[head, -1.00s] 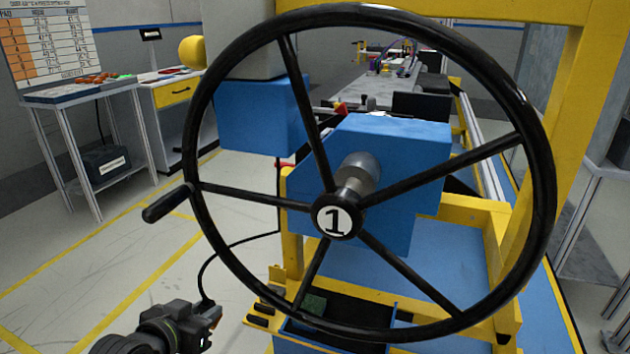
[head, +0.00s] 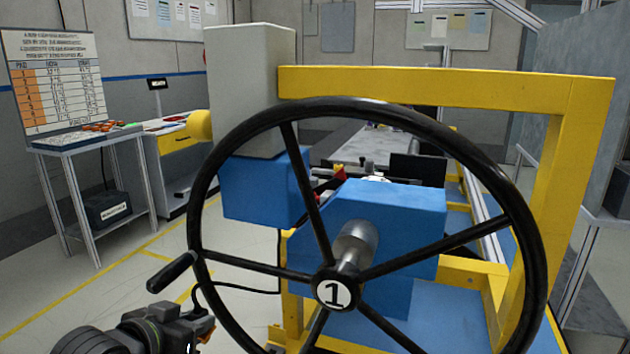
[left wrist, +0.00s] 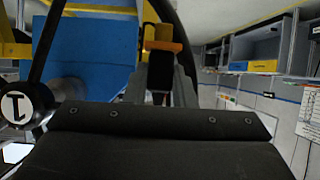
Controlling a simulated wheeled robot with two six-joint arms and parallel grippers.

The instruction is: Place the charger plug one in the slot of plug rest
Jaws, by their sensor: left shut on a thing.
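My left gripper (head: 200,332) is low in the head view, left of the handwheel. In the left wrist view its grey fingers (left wrist: 160,88) are shut on a dark piece with an orange part, which seems to be the charger plug (left wrist: 162,46). Most of the plug is hidden between the fingers. A black cable (head: 235,290) runs from near the gripper behind the wheel to the machine. I cannot make out the plug rest or its slot in either view. My right gripper is not in view.
A large black handwheel (head: 535,240) marked 1 stands in front, its handle (head: 172,272) close above my left gripper. Behind it are a blue machine block (head: 410,215) and a yellow frame (head: 420,88). A table (head: 85,140) stands at left. The floor between is clear.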

